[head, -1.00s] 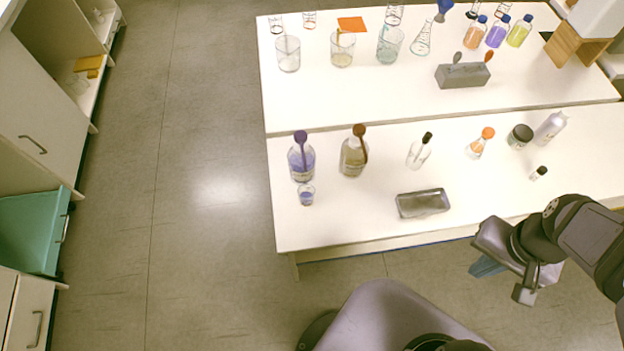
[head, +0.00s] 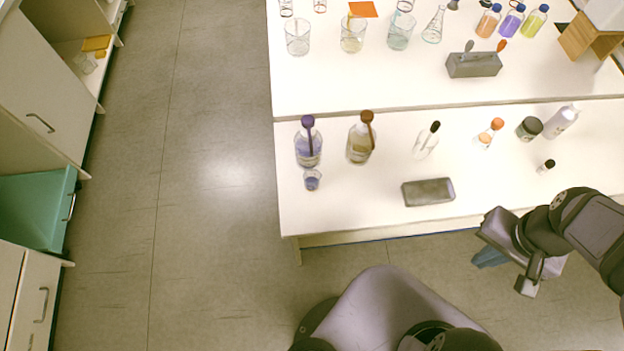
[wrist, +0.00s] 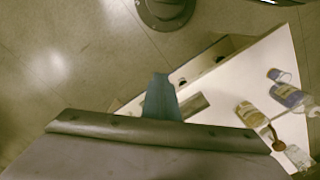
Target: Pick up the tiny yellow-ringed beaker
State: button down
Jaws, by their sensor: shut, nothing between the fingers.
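No beaker with a clearly yellow ring can be made out. A tiny glass beaker (head: 312,179) stands near the front left of the near bench, in front of a purple-capped bottle (head: 308,146); it looks bluish inside and its ring colour is too small to tell. It also shows in the wrist view (wrist: 279,76). Larger beakers stand on the far bench: a clear one (head: 297,37), one with yellowish liquid (head: 352,33) and a teal one (head: 400,31). My gripper (head: 489,257) is shut and empty, off the near bench's front edge at right, far from the tiny beaker; it also shows in the wrist view (wrist: 160,95).
The near bench (head: 365,215) holds a brown-capped bottle (head: 361,141), a dropper bottle (head: 426,141), an orange-capped flask (head: 488,133), a dark jar (head: 529,128) and a grey tray (head: 428,192). Bare bench surrounds the tray. Open floor (head: 220,230) lies left of the bench.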

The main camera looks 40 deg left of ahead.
jog(key=c, duration=2.5)
grip_release()
jog(key=o, duration=0.9)
